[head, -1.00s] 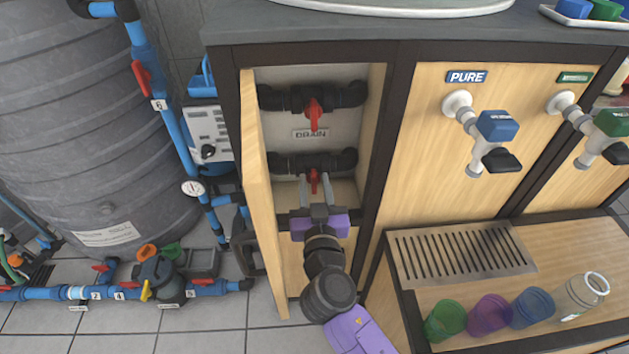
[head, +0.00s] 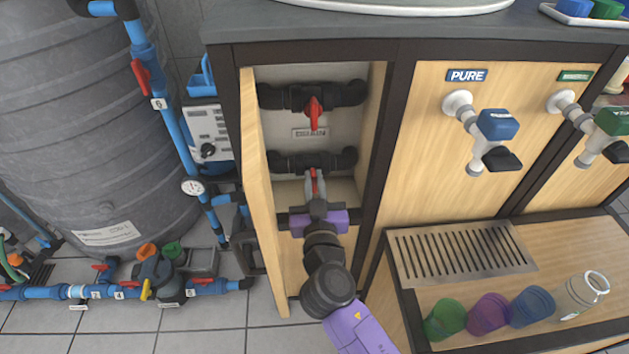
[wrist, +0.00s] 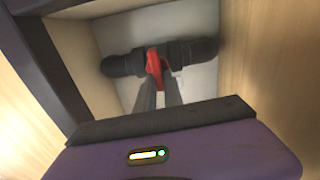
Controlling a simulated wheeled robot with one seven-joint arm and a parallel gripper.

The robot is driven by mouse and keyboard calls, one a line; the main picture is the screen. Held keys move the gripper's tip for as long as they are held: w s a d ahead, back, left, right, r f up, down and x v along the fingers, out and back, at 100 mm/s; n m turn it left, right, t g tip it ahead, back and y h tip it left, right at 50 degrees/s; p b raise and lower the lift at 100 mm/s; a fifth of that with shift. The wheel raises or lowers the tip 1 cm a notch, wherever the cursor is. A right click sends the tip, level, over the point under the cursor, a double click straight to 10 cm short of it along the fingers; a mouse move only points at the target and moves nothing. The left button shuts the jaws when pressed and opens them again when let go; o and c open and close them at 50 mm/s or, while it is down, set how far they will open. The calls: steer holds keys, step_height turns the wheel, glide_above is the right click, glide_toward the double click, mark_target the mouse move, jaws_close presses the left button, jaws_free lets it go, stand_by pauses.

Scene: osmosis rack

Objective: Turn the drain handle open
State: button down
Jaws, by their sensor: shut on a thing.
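Inside the open cabinet, the lower red handle (head: 314,176) sits on a black valve and pipe (head: 290,163). My gripper (head: 314,183) reaches into the cabinet from below, and its two grey fingers are shut on this lower red handle. In the wrist view the red handle (wrist: 157,60) shows between the fingertips (wrist: 157,80), in front of the black pipe (wrist: 125,65). The fingers hide part of the handle. A second red handle (head: 314,110) hangs down from the upper black valve, above a small label plate (head: 310,133) too blurred to read.
The cabinet's wooden door (head: 259,195) stands open just left of my gripper. The dark cabinet post (head: 384,150) is close on the right. A drip tray (head: 404,270) with several cups is farther right. Blue pipes (head: 172,125) and a grey tank (head: 80,130) stand left.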

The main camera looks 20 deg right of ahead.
steer(key=n, duration=0.4)
steer(key=shift+a+f+b, duration=0.15)
steer(key=shift+a+b, duration=0.2)
steer(key=shift+b, duration=0.05)
steer(key=n, duration=0.5)
steer(key=shift+w+a+f, duration=0.15)
steer(key=shift+a, duration=0.15)
steer(key=n, duration=0.3)
steer(key=n+p, duration=0.1)
steer(key=shift+a+f, duration=0.15)
steer(key=shift+f, duration=0.15)
steer(key=shift+a+f+n+p, duration=0.1)
steer(key=shift+f+n+p, duration=0.1)
steer(key=shift+n, duration=0.9)
steer(key=shift+f+n+p, duration=0.1)
steer(key=shift+n+p, duration=0.1)
steer(key=shift+n, duration=0.9)
steer(key=shift+f, duration=0.1)
steer(key=c, duration=1.5)
jaws_free()
steer(key=shift+o, duration=0.2)
steer(key=v, duration=0.7)
steer(key=shift+s, duration=0.3)
